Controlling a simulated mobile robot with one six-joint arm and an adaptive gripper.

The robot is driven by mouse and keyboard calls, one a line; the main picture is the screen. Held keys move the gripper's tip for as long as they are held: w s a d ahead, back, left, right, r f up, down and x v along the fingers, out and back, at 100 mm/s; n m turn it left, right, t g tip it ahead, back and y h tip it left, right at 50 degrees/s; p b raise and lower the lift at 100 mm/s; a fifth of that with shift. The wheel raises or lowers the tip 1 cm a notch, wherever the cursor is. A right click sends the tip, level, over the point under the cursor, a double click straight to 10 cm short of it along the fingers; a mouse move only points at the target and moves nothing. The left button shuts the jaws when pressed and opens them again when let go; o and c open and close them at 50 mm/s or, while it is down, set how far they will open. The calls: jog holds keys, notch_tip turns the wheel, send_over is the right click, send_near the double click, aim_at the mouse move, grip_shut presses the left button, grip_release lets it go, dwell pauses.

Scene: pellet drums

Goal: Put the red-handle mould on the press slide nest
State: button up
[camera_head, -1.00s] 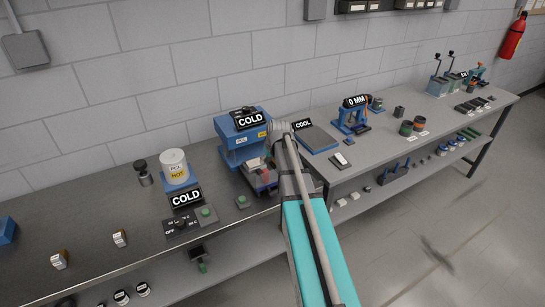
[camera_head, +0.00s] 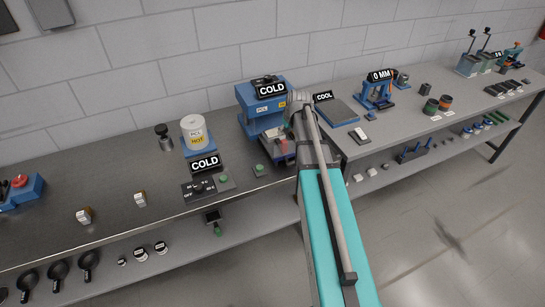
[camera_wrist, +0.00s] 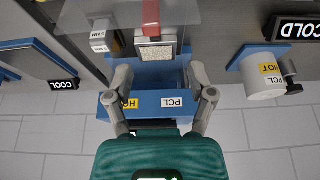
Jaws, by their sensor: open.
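The red-handle mould (camera_wrist: 155,48) shows in the wrist view as a pale speckled block with a red handle (camera_wrist: 151,14) reaching toward the top edge. It appears to lie at the slide of the blue press (camera_wrist: 170,103), in front of the press body; I cannot tell whether it is fully seated in the nest. In the head view the blue press (camera_head: 262,107) has a "COLD" sign, and my arm partly covers its slide area. My gripper (camera_wrist: 160,72) is open, its fingers apart and empty, just on the press side of the mould. The head view hides the fingertips.
A clear guard panel (camera_wrist: 185,15) lies near the mould. A white PCL pot (camera_head: 193,132) on a blue heater stands left of the press. A cooling plate (camera_head: 337,111) is on the right.

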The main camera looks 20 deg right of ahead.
jog(key=s+a+f+g, duration=0.1)
jog(key=s+a+g, duration=0.3)
jog(key=s+a, duration=1.6)
jog(key=shift+s+f, duration=0.15)
jog(key=shift+s, duration=0.2)
jog(key=shift+c, duration=0.2)
